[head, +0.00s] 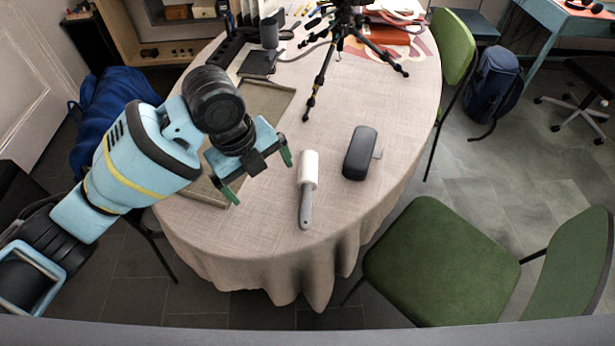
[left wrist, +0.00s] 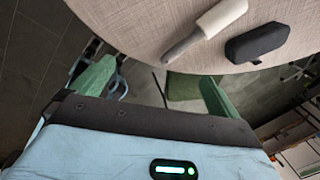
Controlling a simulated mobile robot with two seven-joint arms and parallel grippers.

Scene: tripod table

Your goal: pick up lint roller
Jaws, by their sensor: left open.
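The lint roller (head: 308,184) lies on the cloth-covered table (head: 270,220) near its front edge, white roll toward the back and grey handle toward the front. It also shows in the left wrist view (left wrist: 208,30), near the table's edge. My left gripper (head: 262,176) is open and empty, to the left of the lint roller and apart from it. Its green fingertips also show in the left wrist view (left wrist: 155,82), with nothing between them. My right gripper is not in view.
A dark case (head: 360,153) lies just right of the lint roller. A black tripod (head: 335,50) stands farther back. A tray (head: 262,104) lies behind and under my left gripper. A green chair (head: 440,255) stands at the front right.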

